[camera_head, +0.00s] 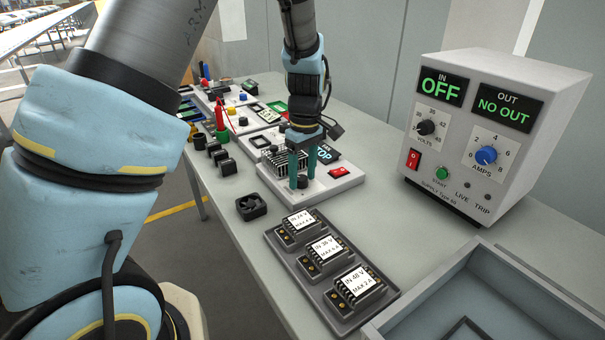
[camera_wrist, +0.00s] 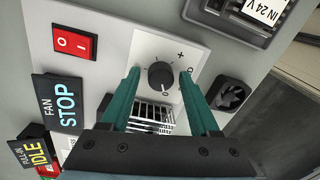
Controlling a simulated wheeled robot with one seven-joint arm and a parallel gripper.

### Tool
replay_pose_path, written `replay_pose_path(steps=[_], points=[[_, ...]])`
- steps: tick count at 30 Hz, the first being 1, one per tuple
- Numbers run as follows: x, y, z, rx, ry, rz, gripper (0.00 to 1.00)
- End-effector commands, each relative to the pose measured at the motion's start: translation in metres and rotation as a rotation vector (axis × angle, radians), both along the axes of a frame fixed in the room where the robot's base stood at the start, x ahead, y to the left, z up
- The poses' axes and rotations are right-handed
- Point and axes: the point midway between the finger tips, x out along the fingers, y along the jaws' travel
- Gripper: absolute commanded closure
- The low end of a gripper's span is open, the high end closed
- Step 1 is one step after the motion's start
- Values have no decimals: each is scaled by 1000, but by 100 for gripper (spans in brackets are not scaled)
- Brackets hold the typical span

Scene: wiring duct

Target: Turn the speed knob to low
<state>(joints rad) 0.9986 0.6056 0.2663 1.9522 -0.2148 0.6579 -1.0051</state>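The speed knob (camera_wrist: 160,76) is a round black dial on a white plate in the wrist view, with a "+" at its upper right and a zero-like mark just below. Its pointer is hard to read. The fan display (camera_wrist: 60,103) reads FAN STOP. My gripper (camera_wrist: 159,73) is open, with a teal finger on either side of the knob and a visible gap on each side. In the head view my gripper (camera_head: 301,168) points down over the white fan panel (camera_head: 345,184), where its fingers partly hide the knob.
A red rocker switch (camera_head: 339,172) and a vent grille (camera_wrist: 153,118) are on the panel. A small black fan (camera_head: 251,207) and a tray of converter modules (camera_head: 278,246) lie nearby. The power supply (camera_head: 490,130) stands at right, reading OFF. Bare table lies between.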

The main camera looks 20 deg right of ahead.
Motion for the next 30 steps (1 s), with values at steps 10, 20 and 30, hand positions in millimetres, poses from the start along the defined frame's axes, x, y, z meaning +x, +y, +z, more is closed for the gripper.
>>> replay_pose_path(steps=[10,20,30], points=[[0,0,1,1,0,-1,29],[1,-3,51,-4,-3,-2,29],[2,-5,102,-2,-1,-1,29]])
